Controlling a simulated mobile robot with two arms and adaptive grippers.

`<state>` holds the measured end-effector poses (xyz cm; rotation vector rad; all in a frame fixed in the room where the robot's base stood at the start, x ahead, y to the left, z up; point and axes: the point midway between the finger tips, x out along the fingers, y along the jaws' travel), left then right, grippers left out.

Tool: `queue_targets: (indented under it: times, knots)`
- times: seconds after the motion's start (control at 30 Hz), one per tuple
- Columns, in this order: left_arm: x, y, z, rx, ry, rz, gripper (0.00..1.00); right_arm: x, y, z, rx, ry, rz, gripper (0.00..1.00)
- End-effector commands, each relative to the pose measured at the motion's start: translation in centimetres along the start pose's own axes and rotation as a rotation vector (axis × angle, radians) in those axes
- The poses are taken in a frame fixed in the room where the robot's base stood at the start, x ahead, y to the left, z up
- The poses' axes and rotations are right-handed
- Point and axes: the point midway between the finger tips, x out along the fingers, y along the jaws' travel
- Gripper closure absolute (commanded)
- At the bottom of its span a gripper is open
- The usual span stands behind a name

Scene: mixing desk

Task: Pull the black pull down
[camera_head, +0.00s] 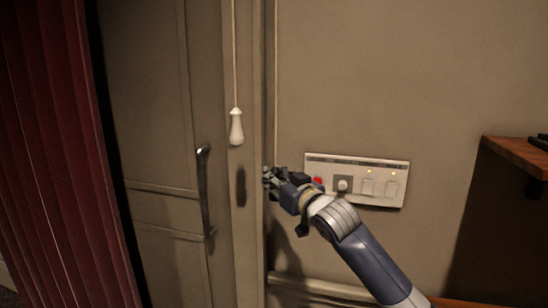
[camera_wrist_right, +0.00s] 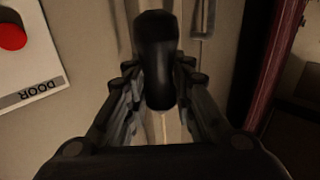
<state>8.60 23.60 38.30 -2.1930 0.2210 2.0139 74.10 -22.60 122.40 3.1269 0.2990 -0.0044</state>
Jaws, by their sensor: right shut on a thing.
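The black pull (camera_wrist_right: 157,60) shows large in the right wrist view, between the two fingers of my right gripper (camera_wrist_right: 158,88). The fingers are closed in on its sides, and a thin cord shows at its end. In the head view my right gripper (camera_head: 270,178) is beside the door frame, at the lower end of a thin cord (camera_head: 276,80). There the gripper's fingers hide most or all of the black pull. My left gripper is not in view.
A white pull (camera_head: 236,127) hangs on its own cord to the left, above my gripper. A wall switch panel (camera_head: 330,160) with a red button (camera_head: 318,182) is close to my right gripper. A door handle (camera_head: 205,190), a red curtain (camera_head: 60,150) and a wooden shelf (camera_head: 515,155) also show.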

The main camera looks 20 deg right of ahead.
Motion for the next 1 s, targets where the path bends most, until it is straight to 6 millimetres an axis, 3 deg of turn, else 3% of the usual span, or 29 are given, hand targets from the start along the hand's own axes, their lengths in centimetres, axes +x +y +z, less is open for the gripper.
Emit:
queue_targets:
  times: [0.03, 0.1, 0.3, 0.5, 0.7, 1.0]
  knots:
    - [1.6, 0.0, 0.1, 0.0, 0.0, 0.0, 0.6, 0.0, -0.1, 3.3, 0.003, -0.011, -0.002, 1.0]
    - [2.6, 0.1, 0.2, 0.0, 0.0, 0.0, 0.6, 0.0, -0.2, 5.8, 0.003, -0.011, -0.002, 1.0]
    - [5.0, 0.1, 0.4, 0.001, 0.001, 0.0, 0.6, 0.0, -0.2, 12.2, 0.003, -0.01, -0.002, 1.0]
    - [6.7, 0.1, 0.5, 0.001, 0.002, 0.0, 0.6, 0.0, -0.1, 17.0, 0.003, -0.008, -0.001, 1.0]
    - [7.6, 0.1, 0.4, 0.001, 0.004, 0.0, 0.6, 0.0, -0.1, 19.9, 0.001, -0.007, -0.001, 1.0]
    - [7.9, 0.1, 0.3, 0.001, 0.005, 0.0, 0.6, 0.0, -0.1, 20.9, 0.0, -0.003, -0.001, 1.0]
